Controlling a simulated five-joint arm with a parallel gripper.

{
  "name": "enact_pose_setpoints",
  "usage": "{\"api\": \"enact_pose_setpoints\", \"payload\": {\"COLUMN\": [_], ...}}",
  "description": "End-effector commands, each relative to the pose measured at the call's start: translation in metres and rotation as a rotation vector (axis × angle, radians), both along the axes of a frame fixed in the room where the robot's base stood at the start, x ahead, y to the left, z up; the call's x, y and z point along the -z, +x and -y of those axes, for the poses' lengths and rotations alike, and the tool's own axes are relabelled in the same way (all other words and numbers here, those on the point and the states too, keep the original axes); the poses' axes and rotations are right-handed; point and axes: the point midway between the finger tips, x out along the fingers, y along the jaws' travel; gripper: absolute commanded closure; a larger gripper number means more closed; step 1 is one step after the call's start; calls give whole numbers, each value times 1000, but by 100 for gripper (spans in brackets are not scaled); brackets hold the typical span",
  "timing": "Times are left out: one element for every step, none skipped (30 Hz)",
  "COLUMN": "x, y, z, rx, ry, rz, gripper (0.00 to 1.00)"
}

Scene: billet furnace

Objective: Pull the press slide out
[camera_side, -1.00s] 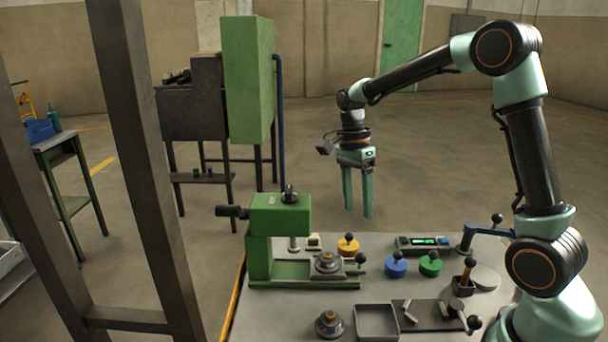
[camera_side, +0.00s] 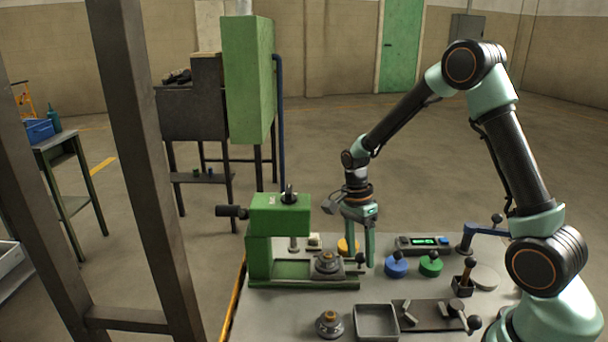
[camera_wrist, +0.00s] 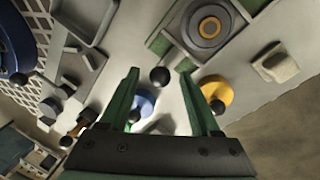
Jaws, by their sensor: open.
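The green press (camera_side: 280,222) stands at the left of the table. Its slide (camera_side: 328,276) sits on the green base rails and carries a round die with a brass centre, which also shows in the wrist view (camera_wrist: 209,28). The slide's dark ball knob (camera_side: 360,258) is at its right end. My gripper (camera_side: 358,258) is open and low over the table beside this knob. In the wrist view the knob (camera_wrist: 160,76) appears between the two green fingers, apart from both. The side view partly hides the knob's surroundings behind a finger.
Blue (camera_side: 396,267) and green (camera_side: 431,266) knobbed discs stand to the right. A grey tray (camera_side: 376,323) and another round die (camera_side: 329,326) lie in front. A control box (camera_side: 424,243) is at the back.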

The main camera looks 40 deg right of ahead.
Motion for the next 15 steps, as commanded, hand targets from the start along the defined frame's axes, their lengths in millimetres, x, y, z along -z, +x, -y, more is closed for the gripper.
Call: {"api": "enact_pose_setpoints", "payload": {"x": [0, 0, 0, 0, 0, 0, 0, 0, 0, 0, 0, 0, 0, 0, 0], "y": [0, 0, 0, 0, 0, 0, 0, 0, 0, 0, 0, 0, 0, 0, 0], "z": [0, 0, 0, 0, 0, 0, 0, 0, 0, 0, 0, 0, 0, 0, 0], "rx": [0, 0, 0, 0, 0, 0, 0, 0, 0, 0, 0, 0, 0, 0, 0], "ry": [0, 0, 0, 0, 0, 0, 0, 0, 0, 0, 0, 0, 0, 0, 0], "rz": [0, 0, 0, 0, 0, 0, 0, 0, 0, 0, 0, 0, 0, 0, 0], "gripper": [36, 36, 36, 36, 36, 44, 55, 67, 82, 94, 100, 100, 100, 100, 100]}}
